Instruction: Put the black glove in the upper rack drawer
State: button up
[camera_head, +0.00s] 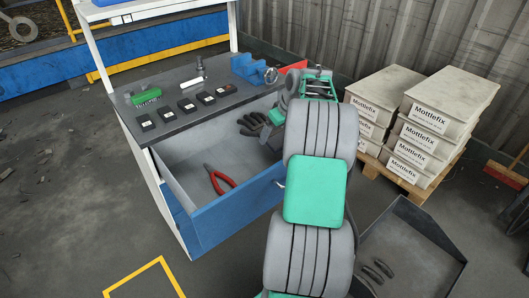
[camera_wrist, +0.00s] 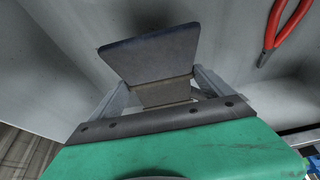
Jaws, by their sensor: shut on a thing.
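The black glove (camera_head: 252,124) shows in the head view at the back right of the open upper drawer, its dark fingers pointing left. My gripper (camera_head: 269,132) reaches into the drawer area from the right and is shut on the glove's right end. The contact is partly hidden by my arm. The drawer (camera_head: 220,228) has a blue front and grey inside, and is pulled out under the worktop. In the wrist view my gripper (camera_wrist: 152,75) is over the grey drawer interior; the glove is not clearly visible there.
Red-handled pliers (camera_head: 218,180) lie in the drawer and show in the wrist view (camera_wrist: 280,32). The worktop (camera_head: 178,83) above holds several small black boxes and a green item. Stacked Mottlefix boxes (camera_head: 435,125) stand right. An open dark tray (camera_head: 418,218) with dark curved items lies at lower right.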

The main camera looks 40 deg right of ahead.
aim_at(281, 137)
jog(key=f, duration=0.4)
jog(key=f+b, duration=0.1)
jog(key=f, duration=0.1)
jog(key=shift+s+d, duration=0.1)
jog(key=shift+d, duration=0.2)
jog(key=shift+f, duration=0.1)
jog(key=shift+f, duration=0.15)
jog(key=o, duration=1.3)
jog(key=p+v, duration=0.4)
jog(key=v, duration=0.4)
jog(key=shift+a+p, duration=0.1)
jog(key=shift+p, duration=0.2)
